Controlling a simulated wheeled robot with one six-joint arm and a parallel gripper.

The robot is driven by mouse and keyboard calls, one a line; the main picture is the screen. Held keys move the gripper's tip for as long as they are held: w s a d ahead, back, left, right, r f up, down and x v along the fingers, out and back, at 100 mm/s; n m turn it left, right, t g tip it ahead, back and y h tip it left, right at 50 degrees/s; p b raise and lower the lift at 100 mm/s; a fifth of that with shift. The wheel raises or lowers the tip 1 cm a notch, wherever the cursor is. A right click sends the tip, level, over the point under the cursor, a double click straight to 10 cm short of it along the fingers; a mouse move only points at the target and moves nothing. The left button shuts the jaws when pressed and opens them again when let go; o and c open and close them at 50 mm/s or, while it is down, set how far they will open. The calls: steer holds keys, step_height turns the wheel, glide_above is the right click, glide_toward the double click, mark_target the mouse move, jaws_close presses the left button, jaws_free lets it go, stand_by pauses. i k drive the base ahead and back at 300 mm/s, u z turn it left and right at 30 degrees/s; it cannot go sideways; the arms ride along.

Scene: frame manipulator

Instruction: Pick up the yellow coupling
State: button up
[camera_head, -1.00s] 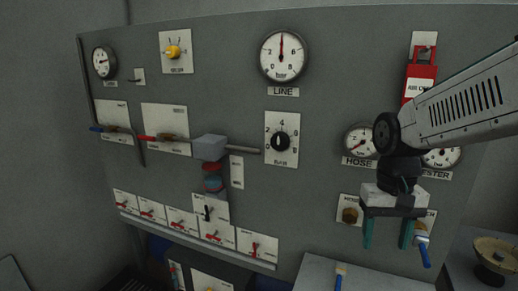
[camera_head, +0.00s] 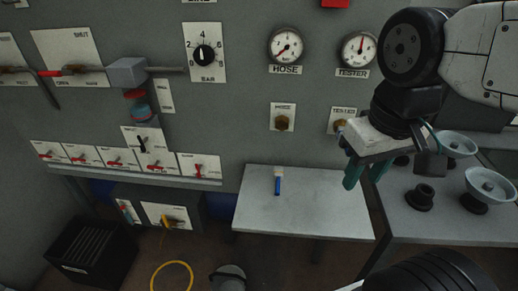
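My gripper (camera_head: 363,182), with two green fingers, is at the right of the head view, above the right end of the grey shelf (camera_head: 300,226). Its fingers are apart and nothing shows between them. A yellow piece (camera_head: 168,221) shows at the front of the low cabinet under the panel, at the lower left, far from my gripper. A yellow hose (camera_head: 172,264) runs in a loop on the floor below it. I cannot tell whether the yellow piece is the coupling. A blue fitting with a pale top (camera_head: 278,183) stands at the shelf's back edge.
The grey panel has a HOSE gauge (camera_head: 286,46), a TESTER gauge (camera_head: 359,49) and a hose port (camera_head: 282,118). A side table (camera_head: 430,228) at right holds dishes and a black knob-like part (camera_head: 420,197). A black crate (camera_head: 92,252) stands on the floor at left.

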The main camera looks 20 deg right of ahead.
mark_target(278, 171)
steer(key=u, duration=2.45)
steer(key=i, duration=2.4)
steer(key=z, duration=3.3)
steer(key=i, duration=0.55)
steer(key=z, duration=0.1)
